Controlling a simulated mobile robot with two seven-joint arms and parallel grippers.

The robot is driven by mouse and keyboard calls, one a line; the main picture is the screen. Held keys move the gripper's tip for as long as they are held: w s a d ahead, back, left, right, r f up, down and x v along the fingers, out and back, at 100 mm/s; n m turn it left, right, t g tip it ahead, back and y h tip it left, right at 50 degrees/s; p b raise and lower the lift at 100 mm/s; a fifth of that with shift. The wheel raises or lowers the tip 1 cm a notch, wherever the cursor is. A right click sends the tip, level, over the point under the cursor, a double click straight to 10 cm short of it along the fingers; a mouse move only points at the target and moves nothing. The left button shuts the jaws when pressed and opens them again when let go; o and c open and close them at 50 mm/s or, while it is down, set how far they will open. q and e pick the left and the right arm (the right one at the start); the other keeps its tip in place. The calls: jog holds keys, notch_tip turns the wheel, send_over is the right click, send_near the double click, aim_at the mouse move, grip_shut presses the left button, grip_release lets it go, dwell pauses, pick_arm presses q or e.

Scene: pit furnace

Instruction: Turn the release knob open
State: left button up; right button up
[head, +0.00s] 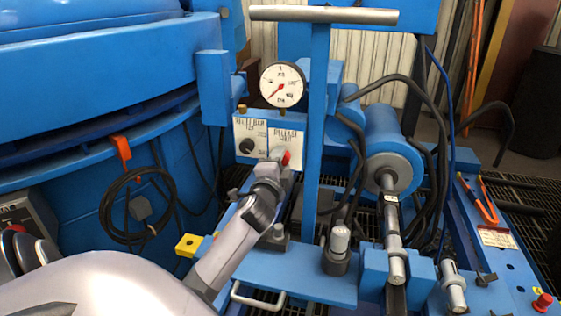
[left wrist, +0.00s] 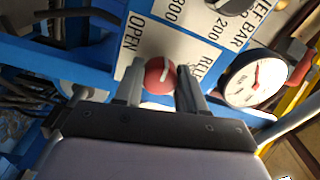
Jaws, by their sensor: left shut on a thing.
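The red release knob (head: 286,158) is on the white release plate (head: 288,138), below the gauge. In the left wrist view the round knob (left wrist: 157,78) sits between my two fingers, its white mark slanting toward the upper right. The word OPEN is on the plate (left wrist: 150,38), to the knob's upper left. My left gripper (head: 280,166) reaches up from the lower left and is shut on the knob; in the left wrist view the gripper (left wrist: 160,84) has a finger on each side of it. My right gripper is not in view.
A pressure gauge (head: 283,84) stands above the plates. A black relief knob (head: 246,146) is to the left. A blue post with a grey crossbar (head: 323,15) rises just right of the release knob. Black hoses and a blue cylinder (head: 390,148) crowd the right.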

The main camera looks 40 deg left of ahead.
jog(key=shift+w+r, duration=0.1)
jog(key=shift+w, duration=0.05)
pick_arm(q)
jog(key=o, duration=1.1)
jog(key=shift+c, duration=0.2)
jog(key=v, duration=0.7)
jog(key=shift+p, duration=0.4)
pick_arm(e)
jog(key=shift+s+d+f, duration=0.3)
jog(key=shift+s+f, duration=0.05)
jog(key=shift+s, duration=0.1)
pick_arm(q)
jog(key=shift+s, duration=0.1)
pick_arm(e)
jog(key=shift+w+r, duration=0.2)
pick_arm(q)
jog(key=shift+s, duration=0.1)
